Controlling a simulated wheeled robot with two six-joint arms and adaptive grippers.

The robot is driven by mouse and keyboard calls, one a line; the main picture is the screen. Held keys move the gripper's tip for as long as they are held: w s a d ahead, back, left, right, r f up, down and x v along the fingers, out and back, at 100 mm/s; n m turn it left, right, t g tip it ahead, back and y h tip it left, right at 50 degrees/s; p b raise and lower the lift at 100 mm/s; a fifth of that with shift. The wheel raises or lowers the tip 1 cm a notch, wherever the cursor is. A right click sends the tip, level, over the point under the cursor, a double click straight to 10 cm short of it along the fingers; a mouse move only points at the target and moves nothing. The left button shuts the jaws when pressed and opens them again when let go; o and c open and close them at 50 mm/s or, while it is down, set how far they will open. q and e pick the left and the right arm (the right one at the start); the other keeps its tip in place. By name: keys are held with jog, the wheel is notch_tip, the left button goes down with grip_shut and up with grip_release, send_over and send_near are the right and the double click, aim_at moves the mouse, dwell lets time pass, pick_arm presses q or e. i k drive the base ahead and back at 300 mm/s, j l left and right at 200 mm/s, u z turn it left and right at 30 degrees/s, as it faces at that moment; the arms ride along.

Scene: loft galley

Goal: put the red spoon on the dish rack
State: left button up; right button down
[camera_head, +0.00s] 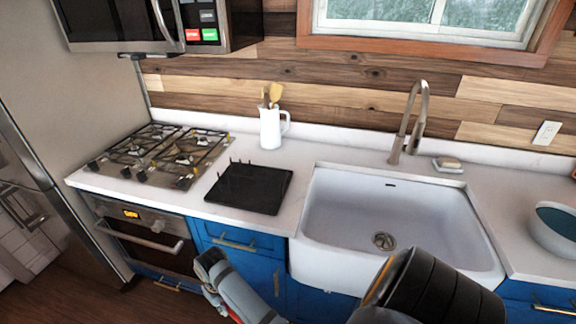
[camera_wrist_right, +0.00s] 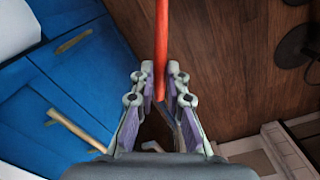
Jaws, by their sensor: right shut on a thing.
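The dish rack (camera_head: 248,190) is a flat black rack with a few short prongs at its back left, on the white counter between the stove and the sink. It looks empty. My right gripper (camera_head: 207,268) is low in front of the blue cabinets, below and in front of the rack. In the right wrist view my right gripper (camera_wrist_right: 160,85) is shut on the red spoon (camera_wrist_right: 161,38), whose red handle runs up out of the picture. The spoon's far end is out of that view. In the head view only a bit of red shows beside the gripper. My left gripper is not in view.
The counter edge and blue cabinets (camera_head: 236,240) lie between my gripper and the rack. A gas stove (camera_head: 160,152) is left of the rack, a white sink (camera_head: 345,215) right. A white jug (camera_head: 270,130) with wooden utensils stands behind.

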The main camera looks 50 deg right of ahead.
aim_at(264, 192)
jog(key=i+j+z, duration=0.2)
jog(key=z, duration=0.25)
jog(key=i+j+z, duration=0.3)
jog(key=z, duration=0.2)
jog(key=i+j+z, duration=0.15)
jog(key=j+z, duration=0.3)
jog(key=i+j+z, duration=0.1)
jog(key=j+z, duration=0.8)
